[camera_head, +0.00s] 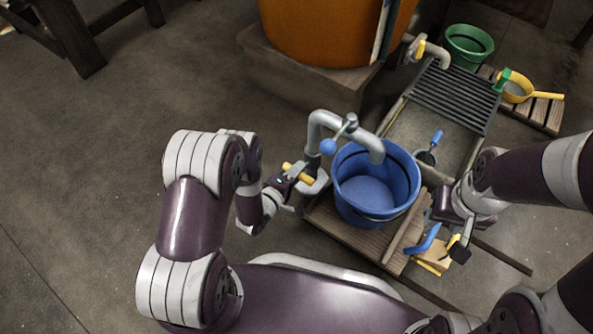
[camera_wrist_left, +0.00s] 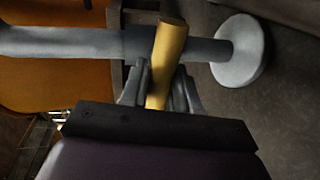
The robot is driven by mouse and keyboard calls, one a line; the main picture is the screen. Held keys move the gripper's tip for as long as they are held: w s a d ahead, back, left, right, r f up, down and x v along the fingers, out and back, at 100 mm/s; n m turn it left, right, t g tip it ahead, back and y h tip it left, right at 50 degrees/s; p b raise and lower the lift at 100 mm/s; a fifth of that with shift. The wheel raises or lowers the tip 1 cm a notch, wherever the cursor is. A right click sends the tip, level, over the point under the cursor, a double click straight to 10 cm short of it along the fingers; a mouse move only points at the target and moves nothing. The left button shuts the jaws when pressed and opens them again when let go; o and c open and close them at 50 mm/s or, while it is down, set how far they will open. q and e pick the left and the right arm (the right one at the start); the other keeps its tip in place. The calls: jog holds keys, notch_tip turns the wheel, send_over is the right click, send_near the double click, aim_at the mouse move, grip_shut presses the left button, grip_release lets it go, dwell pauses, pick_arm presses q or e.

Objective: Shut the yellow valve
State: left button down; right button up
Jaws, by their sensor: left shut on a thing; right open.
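The yellow valve (camera_head: 299,173) is a short bar handle on the lower part of the grey standpipe (camera_head: 313,150), left of the blue bucket. My left gripper (camera_head: 290,180) is at the valve, shut on its handle. In the left wrist view the handle (camera_wrist_left: 170,45) stands between the two fingers of my left gripper (camera_wrist_left: 160,85) and lies across the grey pipe (camera_wrist_left: 80,42). My right gripper (camera_head: 459,240) is open, over the small tools at the right front of the wooden platform.
A blue bucket (camera_head: 398,163) stands under the pipe's spout. An orange barrel (camera_head: 310,35) stands behind.

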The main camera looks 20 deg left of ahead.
pick_arm(q)
jog(key=shift+n, duration=0.3)
dwell(0.4)
jog(key=c, duration=1)
grip_release()
